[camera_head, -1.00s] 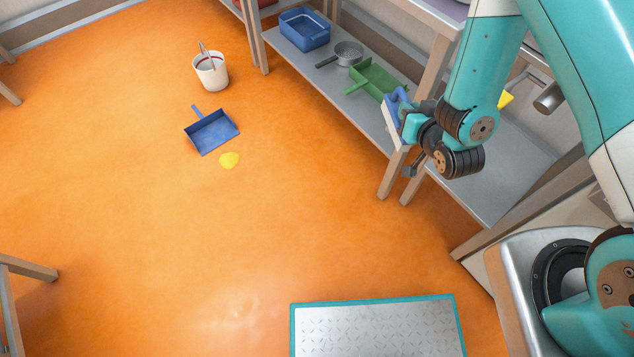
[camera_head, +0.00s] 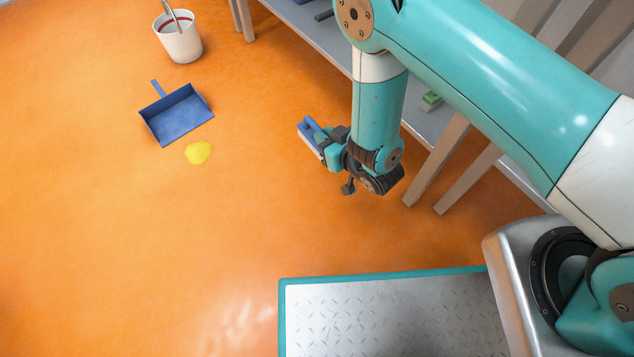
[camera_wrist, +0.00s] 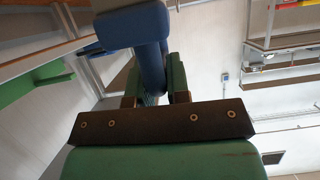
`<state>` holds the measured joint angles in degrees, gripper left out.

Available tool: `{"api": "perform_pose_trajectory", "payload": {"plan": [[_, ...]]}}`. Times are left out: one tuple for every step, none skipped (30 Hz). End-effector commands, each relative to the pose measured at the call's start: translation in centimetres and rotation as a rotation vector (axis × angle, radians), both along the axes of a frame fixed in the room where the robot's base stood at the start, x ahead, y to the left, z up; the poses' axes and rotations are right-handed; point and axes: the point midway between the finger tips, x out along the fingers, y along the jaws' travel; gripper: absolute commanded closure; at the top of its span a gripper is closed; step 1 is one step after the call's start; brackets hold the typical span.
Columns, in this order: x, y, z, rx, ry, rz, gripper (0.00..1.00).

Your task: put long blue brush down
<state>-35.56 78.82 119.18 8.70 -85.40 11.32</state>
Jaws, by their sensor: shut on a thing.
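The blue brush (camera_head: 312,136), with a blue back and a pale bristle side, is held in my gripper (camera_head: 328,147) over the orange floor, left of the shelf legs. My gripper is shut on it. In the wrist view the blue brush (camera_wrist: 135,25) sits between the green fingers of my gripper (camera_wrist: 155,85), and part of it is cut off at the top edge. I cannot tell its exact height above the floor.
A blue dustpan (camera_head: 178,116) lies on the floor at the left, beside a yellow spill (camera_head: 198,152). A white bucket (camera_head: 178,42) stands behind them. The metal shelf (camera_head: 330,38) and its wooden legs (camera_head: 437,160) are behind and right of my arm. Open floor lies front left.

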Motion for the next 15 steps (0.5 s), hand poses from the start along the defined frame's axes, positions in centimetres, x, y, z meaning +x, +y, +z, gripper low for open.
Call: {"api": "perform_pose_trajectory", "payload": {"plan": [[-0.1,0.2,-0.9,-0.001,-0.001,0.006,1.00],[-0.1,0.3,-1.2,-0.002,-0.002,0.007,1.00],[-0.2,0.3,-1.7,-0.003,-0.001,0.009,1.00],[-0.2,0.3,-2.2,-0.003,-0.001,0.009,1.00],[-0.2,0.3,-2.9,-0.003,-0.001,0.009,1.00],[-0.2,0.3,-3.9,-0.004,0.000,0.008,1.00],[-0.2,0.2,-4.7,-0.004,0.000,0.008,1.00],[-0.2,0.2,-5.6,-0.004,0.000,0.008,1.00],[-0.2,0.2,-6.9,-0.004,0.000,0.008,1.00],[-0.2,0.2,-7.7,-0.004,0.000,0.008,1.00],[-0.2,0.2,-8.6,-0.004,0.000,0.008,1.00],[-0.2,0.2,-9.8,-0.004,0.000,0.008,1.00],[-0.2,0.2,-10.6,-0.003,-0.001,0.008,1.00],[-0.2,0.2,-11.5,-0.003,-0.001,0.008,1.00],[-0.2,0.2,-12.5,-0.002,-0.001,0.007,1.00]]}}
